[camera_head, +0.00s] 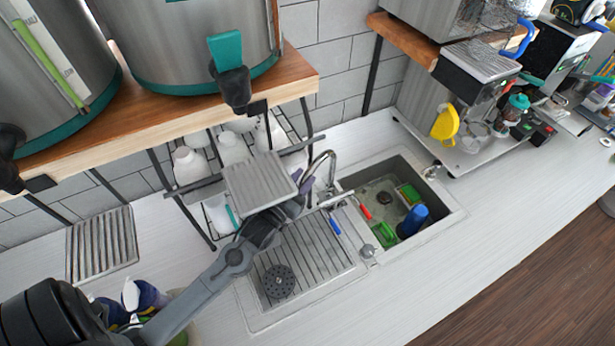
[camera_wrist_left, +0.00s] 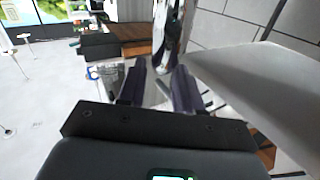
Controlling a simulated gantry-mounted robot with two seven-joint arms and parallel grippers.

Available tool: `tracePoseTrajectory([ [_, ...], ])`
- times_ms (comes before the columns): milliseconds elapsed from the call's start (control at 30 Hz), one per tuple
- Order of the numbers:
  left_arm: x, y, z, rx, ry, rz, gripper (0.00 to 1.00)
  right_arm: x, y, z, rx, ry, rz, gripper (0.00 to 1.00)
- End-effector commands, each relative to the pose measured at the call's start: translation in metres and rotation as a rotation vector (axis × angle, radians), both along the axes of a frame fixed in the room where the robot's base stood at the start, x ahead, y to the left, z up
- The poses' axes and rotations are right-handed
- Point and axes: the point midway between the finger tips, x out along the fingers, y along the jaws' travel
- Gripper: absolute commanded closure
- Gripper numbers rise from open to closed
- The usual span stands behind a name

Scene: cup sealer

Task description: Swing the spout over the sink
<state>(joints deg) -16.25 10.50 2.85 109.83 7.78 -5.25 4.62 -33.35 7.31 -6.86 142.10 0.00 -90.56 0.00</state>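The chrome spout (camera_head: 330,158) is a curved tap at the back edge of the sink, left of the basin. Its arch rises beside the drying rack. The sink basin (camera_head: 447,196) is to its right and holds several items. My left gripper (camera_head: 304,188) is just left of the spout, close to it; I cannot tell whether they touch. In the left wrist view my two dark fingers (camera_wrist_left: 160,88) are apart with nothing clearly held between them. A shiny upright shape beyond the fingertips may be the spout. My right gripper is not in view.
A ribbed drainboard (camera_head: 318,245) with a round black strainer (camera_head: 279,281) lies left of the basin. A metal tray (camera_head: 260,182) and a wooden shelf (camera_head: 170,105) with large steel containers overhang the left side. A blue cup (camera_head: 413,221) stands in the basin. The front right counter is clear.

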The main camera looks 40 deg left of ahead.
Motion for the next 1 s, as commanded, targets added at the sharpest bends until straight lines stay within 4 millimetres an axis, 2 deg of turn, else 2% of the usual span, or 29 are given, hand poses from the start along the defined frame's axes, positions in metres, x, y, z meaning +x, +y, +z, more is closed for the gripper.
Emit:
tracePoseTrajectory([
  [200, 0.020, 0.003, -0.001, 0.001, 0.000, -0.001, 0.65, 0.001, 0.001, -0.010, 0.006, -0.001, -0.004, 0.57],
  [600, 0.025, 0.003, 0.000, 0.000, 0.000, 0.000, 0.65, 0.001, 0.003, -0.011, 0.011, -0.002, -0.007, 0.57],
  [833, 0.025, 0.003, 0.000, 0.000, 0.000, 0.000, 1.00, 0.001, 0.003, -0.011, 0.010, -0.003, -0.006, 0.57],
  [1000, 0.025, 0.003, 0.000, 0.000, 0.000, 0.000, 1.00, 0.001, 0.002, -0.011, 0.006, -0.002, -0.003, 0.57],
])
